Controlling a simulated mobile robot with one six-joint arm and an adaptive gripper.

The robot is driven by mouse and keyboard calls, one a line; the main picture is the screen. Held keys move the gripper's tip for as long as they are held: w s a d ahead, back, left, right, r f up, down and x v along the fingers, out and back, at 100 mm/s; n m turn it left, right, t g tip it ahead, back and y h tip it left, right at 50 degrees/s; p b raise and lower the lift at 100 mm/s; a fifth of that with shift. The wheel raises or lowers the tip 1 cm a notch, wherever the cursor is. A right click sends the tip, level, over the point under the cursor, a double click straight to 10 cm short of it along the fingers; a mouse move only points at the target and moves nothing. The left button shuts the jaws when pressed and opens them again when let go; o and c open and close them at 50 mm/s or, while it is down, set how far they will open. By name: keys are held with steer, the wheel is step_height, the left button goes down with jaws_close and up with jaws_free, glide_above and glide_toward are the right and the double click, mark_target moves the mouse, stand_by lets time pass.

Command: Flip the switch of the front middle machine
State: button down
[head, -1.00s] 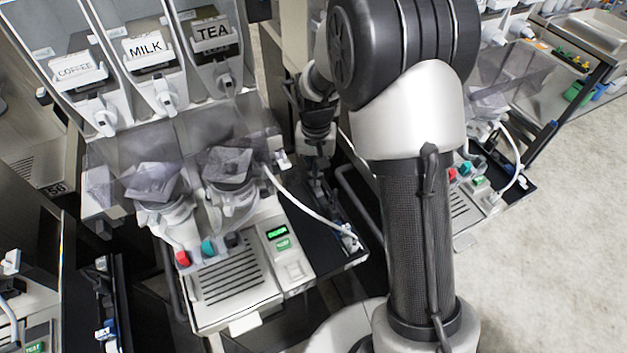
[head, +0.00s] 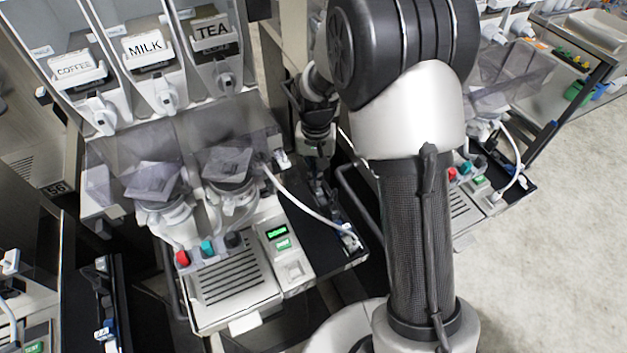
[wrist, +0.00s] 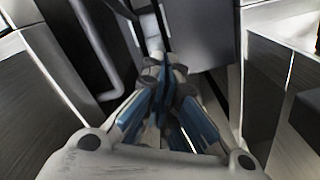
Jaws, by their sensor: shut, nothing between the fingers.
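The middle machine (head: 235,285) with COFFEE, MILK and TEA hoppers stands left of my arm in the head view. A small white switch-like part (head: 281,160) sticks out at its right side, above a white hose. I cannot tell for sure that it is the switch. My gripper (head: 320,192) is just right of that part, pointing down beside the machine, apart from it as far as I can see. In the wrist view its blue-padded fingers (wrist: 165,105) are shut and empty. A pale part (wrist: 153,42) shows beyond the fingertips, too blurred to name.
Coloured buttons (head: 208,248) and a drip grille are on the machine's front. A white hose (head: 305,207) arches over its right side. Another machine (head: 480,195) stands close on the right, leaving a narrow gap. Open floor (head: 570,220) lies farther right.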

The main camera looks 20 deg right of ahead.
steer(key=shift+f+b, duration=0.6)
steer(key=shift+f, duration=0.4)
stand_by(0.4)
steer(key=shift+r+p, duration=2.7)
steer(key=shift+r, duration=0.85)
steer(key=s+r+n+t+b, duration=0.1)
steer(key=s+r, duration=0.5)
steer(key=r, duration=0.2)
steer(key=s+r+n+t, duration=0.1)
steer(key=s+r, duration=0.5)
steer(key=r, duration=0.2)
steer(key=s+r+n+t, duration=0.1)
steer(key=s+r+t, duration=0.1)
steer(key=s, duration=1.2)
steer(key=shift+r+n+t+b, duration=0.3)
steer(key=shift+n+b, duration=0.1)
steer(key=shift+b, duration=0.05)
